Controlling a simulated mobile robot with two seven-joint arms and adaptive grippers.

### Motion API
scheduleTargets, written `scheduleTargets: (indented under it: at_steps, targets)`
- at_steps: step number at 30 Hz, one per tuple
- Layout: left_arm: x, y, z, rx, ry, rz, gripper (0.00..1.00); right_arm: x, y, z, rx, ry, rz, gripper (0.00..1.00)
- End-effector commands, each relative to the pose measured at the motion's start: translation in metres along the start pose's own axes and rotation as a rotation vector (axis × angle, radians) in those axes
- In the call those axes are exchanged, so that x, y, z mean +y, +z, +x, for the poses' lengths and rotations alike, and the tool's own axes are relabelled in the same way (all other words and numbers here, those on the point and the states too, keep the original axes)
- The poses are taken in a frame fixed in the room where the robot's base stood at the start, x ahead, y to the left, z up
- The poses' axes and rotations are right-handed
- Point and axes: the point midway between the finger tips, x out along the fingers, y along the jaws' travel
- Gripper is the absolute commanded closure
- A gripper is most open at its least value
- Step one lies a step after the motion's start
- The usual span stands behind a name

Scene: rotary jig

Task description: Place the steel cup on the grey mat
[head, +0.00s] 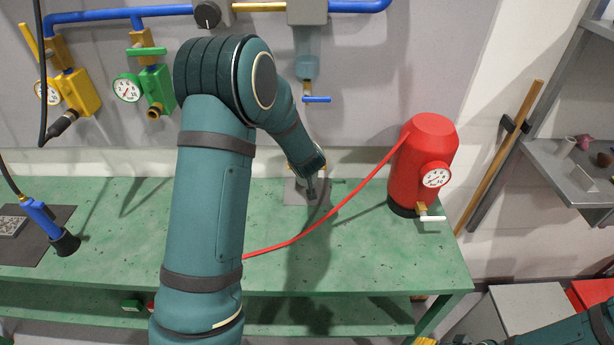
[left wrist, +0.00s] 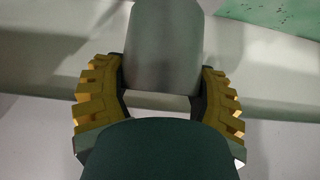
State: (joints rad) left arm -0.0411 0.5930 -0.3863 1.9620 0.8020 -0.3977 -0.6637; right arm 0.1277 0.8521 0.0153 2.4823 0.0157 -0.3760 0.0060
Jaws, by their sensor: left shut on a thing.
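The steel cup (left wrist: 165,45) is a smooth grey, tapering body in the left wrist view. It sits between the yellow-padded fingers of my left gripper (left wrist: 162,85), which is shut on it.
A red tank (head: 420,150) with a gauge stands right of the mat, and its red hose (head: 330,213) runs close by across the green table (head: 380,260). A blue tool (head: 45,218) is at the left. Pipes and valves (head: 150,80) line the back wall.

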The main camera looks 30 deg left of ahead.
Motion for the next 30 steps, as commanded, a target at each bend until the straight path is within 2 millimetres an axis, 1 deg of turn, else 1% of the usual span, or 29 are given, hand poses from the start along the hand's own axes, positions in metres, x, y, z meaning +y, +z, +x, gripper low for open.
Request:
scheduleTargets:
  at_steps: [5,12,14,20,25,26,27,28,29,30]
  targets:
    - [0.000,0.008,0.008,0.002,0.000,0.000,0.77,0.001,0.002,0.004,-0.004,-0.001,-0.002,0.53]
    - [0.000,0.030,0.031,0.001,0.000,-0.002,0.77,0.006,0.008,0.016,-0.016,-0.002,-0.005,0.53]
    - [0.000,0.030,0.034,0.002,0.000,-0.002,0.77,0.006,0.009,0.016,-0.017,-0.002,-0.006,0.53]
    - [0.001,0.029,0.033,0.003,0.001,-0.001,0.77,0.005,0.008,0.015,-0.017,-0.002,-0.006,0.53]
    - [0.001,0.032,0.036,0.003,0.001,0.000,0.77,0.006,0.009,0.018,-0.018,-0.002,-0.006,0.53]
    - [0.001,0.032,0.036,0.002,0.001,0.000,0.30,0.006,0.009,0.018,-0.019,-0.002,-0.006,0.53]
    - [0.001,0.031,0.035,0.002,0.001,0.000,0.16,0.006,0.009,0.017,-0.019,-0.002,-0.006,0.53]
    - [0.001,0.031,0.035,0.002,0.001,0.000,0.06,0.006,0.009,0.017,-0.019,-0.002,-0.006,0.53]
    - [0.001,0.031,0.035,0.002,0.001,0.000,0.00,0.006,0.009,0.017,-0.019,-0.002,-0.006,0.53]
    - [0.001,0.031,0.035,0.002,0.001,0.000,0.00,0.006,0.009,0.017,-0.019,-0.002,-0.006,0.53]
